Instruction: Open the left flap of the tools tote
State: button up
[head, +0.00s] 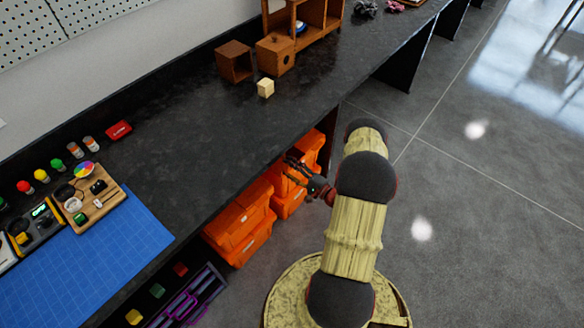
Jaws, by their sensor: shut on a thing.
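Orange totes stand under the dark workbench: a nearer one (238,222) and a farther one (288,200), close together. No label is readable, so I cannot tell by name which is the tools tote. My gripper (290,169) reaches in from the right, at the upper part of the farther tote. Its dark fingers are at the tote's top edge and seem shut on a flap there. The fingers are small in view, and the exact grip and the flap's angle are hard to make out. My arm comes over the floor from the lower right.
The workbench (200,150) overhangs the totes. On it are a blue cutting mat (95,250), a wooden tray, small jars, wooden boxes (275,55) and a pale cube (265,87). A purple-handled organizer (185,303) is at lower left. The floor (470,200) right is clear.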

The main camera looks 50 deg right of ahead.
jog(key=shift+a+n, duration=0.5)
jog(key=shift+n, duration=0.2)
jog(key=o, duration=1.7)
jog(key=shift+s, duration=0.15)
jog(key=s, duration=1.1)
jog(key=shift+s+d, duration=0.4)
